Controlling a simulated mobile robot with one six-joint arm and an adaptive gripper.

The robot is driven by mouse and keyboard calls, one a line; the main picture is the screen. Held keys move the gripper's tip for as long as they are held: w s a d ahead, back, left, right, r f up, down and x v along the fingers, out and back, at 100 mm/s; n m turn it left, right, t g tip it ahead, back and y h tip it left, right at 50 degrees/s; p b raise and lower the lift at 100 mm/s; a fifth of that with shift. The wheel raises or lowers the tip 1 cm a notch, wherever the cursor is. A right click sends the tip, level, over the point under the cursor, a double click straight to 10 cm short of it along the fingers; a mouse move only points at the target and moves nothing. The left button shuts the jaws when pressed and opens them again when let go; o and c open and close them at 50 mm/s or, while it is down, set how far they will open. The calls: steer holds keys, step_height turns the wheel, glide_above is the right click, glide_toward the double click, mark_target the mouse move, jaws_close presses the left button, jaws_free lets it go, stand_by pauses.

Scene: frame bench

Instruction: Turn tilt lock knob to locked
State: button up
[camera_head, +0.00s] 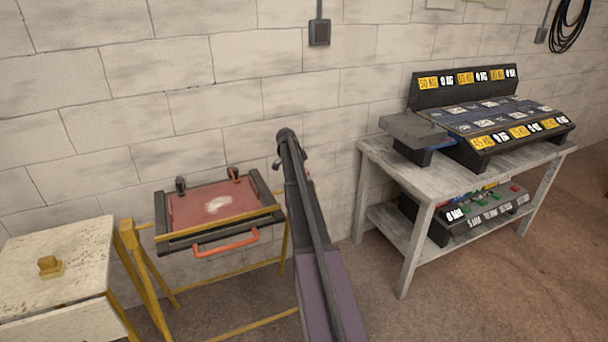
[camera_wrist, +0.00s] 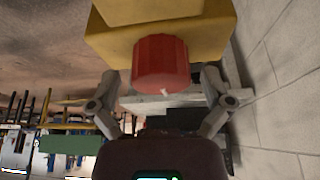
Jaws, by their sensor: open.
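A red ribbed knob (camera_wrist: 160,66) sticks out of a yellow block (camera_wrist: 160,28) in the wrist view. A small white mark shows at its lower edge, a little right of centre. My gripper (camera_wrist: 160,80) is open, with one finger on each side of the knob and visible gaps between. The fingers are not closed on it. In the head view, a black-sided frame with a red panel (camera_head: 190,210) and a yellow front bar stands on yellow legs. My arm covers the area to its right, and the knob cannot be made out there. Lock labels are not visible.
A grey two-level bench (camera_head: 375,160) with black labelled racks stands at right. The block wall (camera_head: 215,90) is close behind. Open floor lies front right.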

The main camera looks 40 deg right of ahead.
steer(key=shift+n, duration=0.3)
